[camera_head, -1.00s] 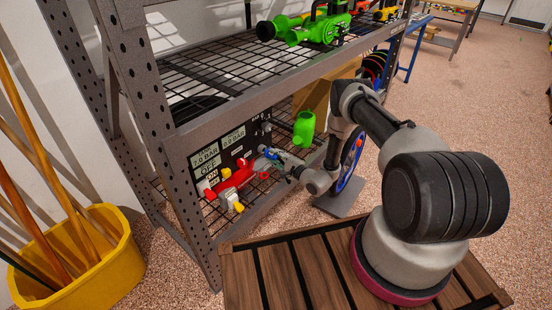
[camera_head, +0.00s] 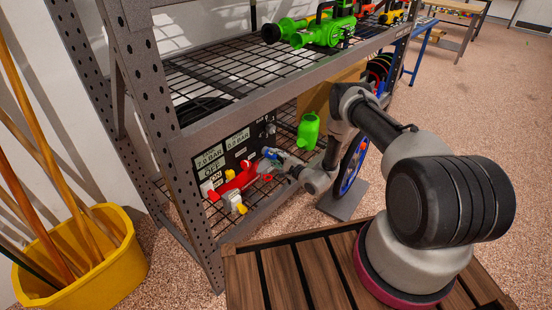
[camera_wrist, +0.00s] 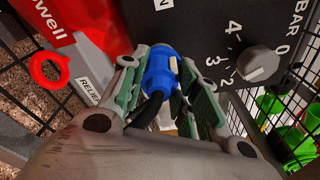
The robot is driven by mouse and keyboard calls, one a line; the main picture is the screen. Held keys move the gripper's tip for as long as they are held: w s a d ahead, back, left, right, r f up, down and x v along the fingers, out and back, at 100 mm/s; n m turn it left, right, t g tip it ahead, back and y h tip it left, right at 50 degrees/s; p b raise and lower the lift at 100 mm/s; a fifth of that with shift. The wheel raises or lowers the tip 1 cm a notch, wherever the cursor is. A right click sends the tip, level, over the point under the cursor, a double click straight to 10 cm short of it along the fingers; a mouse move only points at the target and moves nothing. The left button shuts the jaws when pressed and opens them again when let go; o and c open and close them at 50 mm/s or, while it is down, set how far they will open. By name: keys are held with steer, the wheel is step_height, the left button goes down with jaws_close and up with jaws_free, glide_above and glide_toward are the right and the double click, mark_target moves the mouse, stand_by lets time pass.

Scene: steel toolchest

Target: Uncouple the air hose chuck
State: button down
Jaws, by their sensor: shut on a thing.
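The air hose chuck is a blue collar (camera_wrist: 158,72) with a black hose curving away below it in the wrist view. My gripper (camera_wrist: 161,80) has its green-padded fingers shut on either side of it. The collar sits close against the black panel (camera_wrist: 210,45); whether it is still joined there is hidden. In the head view my gripper (camera_head: 278,156) reaches into the lower shelf bay, with a small blue spot of the chuck (camera_head: 267,152) at its tip. A grey dial (camera_wrist: 262,62) with a BAR scale lies right of the chuck.
A red body (camera_wrist: 75,35) with a red ring (camera_wrist: 48,69) and a RELIEF label lies left of the fingers. A green can (camera_head: 309,132) stands right of the panel. The shelf edge (camera_head: 240,100) runs above my arm. A yellow bucket (camera_head: 85,262) stands at left.

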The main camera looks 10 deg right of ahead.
steer(key=c, duration=1)
jaws_free()
steer(key=v, duration=1.2)
steer(key=shift+w, duration=0.1)
